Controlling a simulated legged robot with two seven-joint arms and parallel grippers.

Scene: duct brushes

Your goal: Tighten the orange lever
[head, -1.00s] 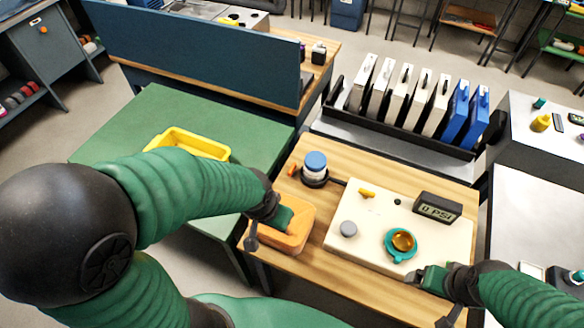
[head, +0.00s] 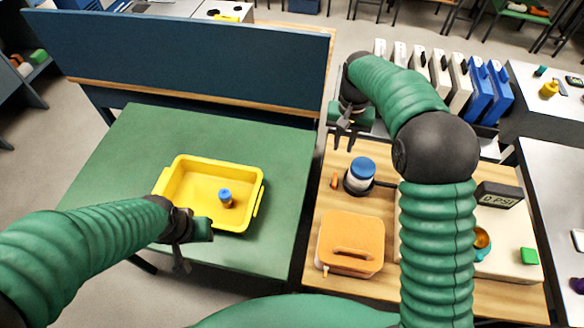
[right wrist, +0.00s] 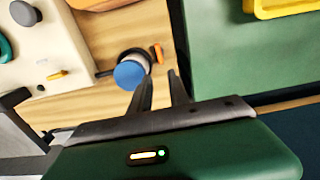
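A small orange lever (head: 334,182) sits at the left side of a dark ring clamp (head: 352,188) that is around a blue-capped bottle (head: 361,172). In the right wrist view the orange lever (right wrist: 158,53) shows beside the blue cap (right wrist: 130,74). My right gripper (head: 345,144) is above and behind the bottle, pointing down. Its fingers (right wrist: 160,78) are apart with nothing between them, close to the lever in the picture but not visibly touching it. My left gripper (head: 196,243) is at the front edge of the yellow bin; its fingers are unclear.
The yellow bin (head: 178,187) on the green table (head: 120,220) holds a small blue-capped bottle (head: 225,197). An orange container (head: 352,240) stands in front of the clamp. A white panel (head: 500,263) with a PSI display (head: 496,196) is partly hidden by my right arm.

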